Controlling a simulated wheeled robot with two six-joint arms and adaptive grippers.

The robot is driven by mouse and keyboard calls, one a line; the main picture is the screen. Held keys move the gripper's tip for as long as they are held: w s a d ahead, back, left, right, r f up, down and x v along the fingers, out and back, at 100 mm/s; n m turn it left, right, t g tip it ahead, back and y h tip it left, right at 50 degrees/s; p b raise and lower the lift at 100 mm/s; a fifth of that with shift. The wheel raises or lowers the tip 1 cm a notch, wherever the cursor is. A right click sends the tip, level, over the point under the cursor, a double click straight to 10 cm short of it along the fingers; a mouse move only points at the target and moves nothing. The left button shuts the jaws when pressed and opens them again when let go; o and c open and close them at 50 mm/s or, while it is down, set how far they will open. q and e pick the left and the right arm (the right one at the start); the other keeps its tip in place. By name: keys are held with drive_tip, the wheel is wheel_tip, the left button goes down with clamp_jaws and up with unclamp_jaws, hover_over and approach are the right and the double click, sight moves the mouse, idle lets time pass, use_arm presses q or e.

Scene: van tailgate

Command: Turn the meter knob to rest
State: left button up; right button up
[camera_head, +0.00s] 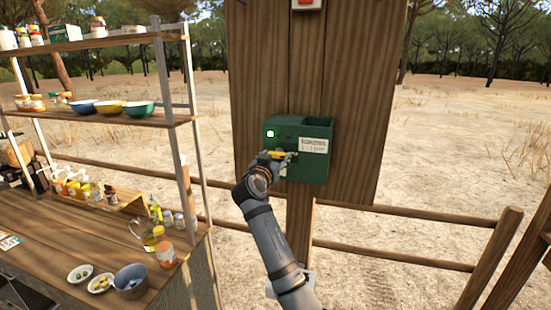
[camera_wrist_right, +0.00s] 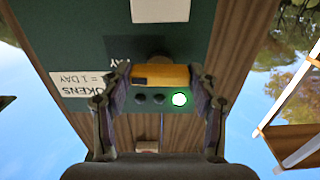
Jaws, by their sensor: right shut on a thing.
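The green meter box (camera_head: 313,171) is fixed to the front of a wooden board. Its yellow bar-shaped knob (camera_head: 276,154) is partly hidden by my right gripper (camera_head: 279,157). In the right wrist view, which is upside down, the yellow knob (camera_wrist_right: 160,76) lies crosswise between the two fingers of my right gripper (camera_wrist_right: 159,72). The gripper is shut on the knob's ends. A lit lamp (camera_wrist_right: 179,99), green-rimmed, shows beside two dark lamps (camera_wrist_right: 149,98). The same lit lamp (camera_head: 270,133) is at the box's upper left. My left gripper is not in view.
A white label (camera_head: 313,145) is on the box's right front. The wooden board (camera_head: 355,80) stands behind it. A shelf rack (camera_head: 160,118) with bowls and jars and a wooden counter (camera_head: 70,230) are at the left. A rail fence (camera_head: 420,212) runs behind.

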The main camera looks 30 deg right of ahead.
drive_tip(key=n, duration=0.4)
drive_tip(key=n+p, duration=0.1)
drive_tip(key=n, duration=0.3)
drive_tip(key=shift+n, duration=0.3)
drive_tip(key=n+p, duration=0.2)
drive_tip(key=n, duration=0.2)
drive_tip(key=shift+r, duration=0.1)
drive_tip(key=shift+n+p, duration=1.35)
drive_tip(key=shift+n, duration=0.85)
drive_tip(key=shift+f, duration=0.2)
drive_tip(key=o, duration=1.1)
drive_tip(key=shift+o, duration=0.2)
